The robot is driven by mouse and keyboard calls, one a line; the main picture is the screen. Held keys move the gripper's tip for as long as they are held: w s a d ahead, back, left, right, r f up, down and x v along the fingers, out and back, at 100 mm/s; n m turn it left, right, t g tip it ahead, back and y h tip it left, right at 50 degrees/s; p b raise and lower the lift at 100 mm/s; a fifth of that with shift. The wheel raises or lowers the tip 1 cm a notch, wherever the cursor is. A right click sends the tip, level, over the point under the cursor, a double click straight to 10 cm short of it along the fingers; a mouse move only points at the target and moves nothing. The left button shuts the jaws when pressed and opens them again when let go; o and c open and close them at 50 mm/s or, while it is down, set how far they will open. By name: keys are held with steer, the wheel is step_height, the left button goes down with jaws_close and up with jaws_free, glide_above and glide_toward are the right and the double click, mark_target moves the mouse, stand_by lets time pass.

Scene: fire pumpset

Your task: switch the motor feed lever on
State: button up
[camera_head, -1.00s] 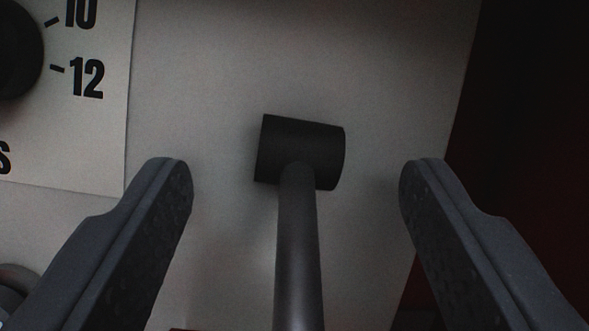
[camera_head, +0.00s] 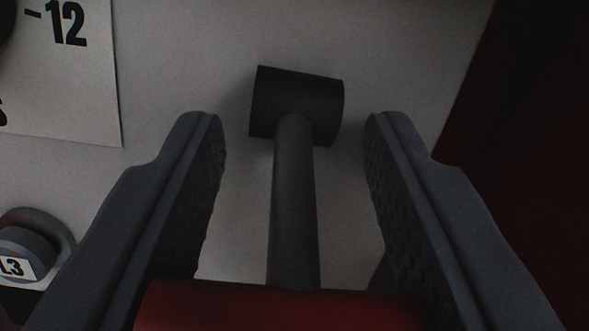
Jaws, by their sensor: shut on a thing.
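The motor feed lever has a black cylindrical hub (camera_head: 297,104) on the pale panel, a grey rod (camera_head: 294,215) coming from it toward me, and a red handle (camera_head: 280,308) at the bottom edge. My gripper (camera_head: 296,118) has one dark finger on each side of the lever. The fingertips stand clear of the rod. Lower down, the fingers are shut on the red handle, which spans the space between them. The lower part of the handle is cut off by the frame.
A plate with dial numbers (camera_head: 62,75) is at the upper left of the panel. A round grey part with an L3 label (camera_head: 28,250) is at the lower left. A dark red surface (camera_head: 520,150) lies past the panel's right edge.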

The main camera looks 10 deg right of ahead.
steer(key=shift+r+g, duration=0.15)
steer(key=shift+g, duration=0.15)
steer(key=o, duration=1)
steer(key=shift+c, duration=0.2)
steer(key=shift+s, duration=0.1)
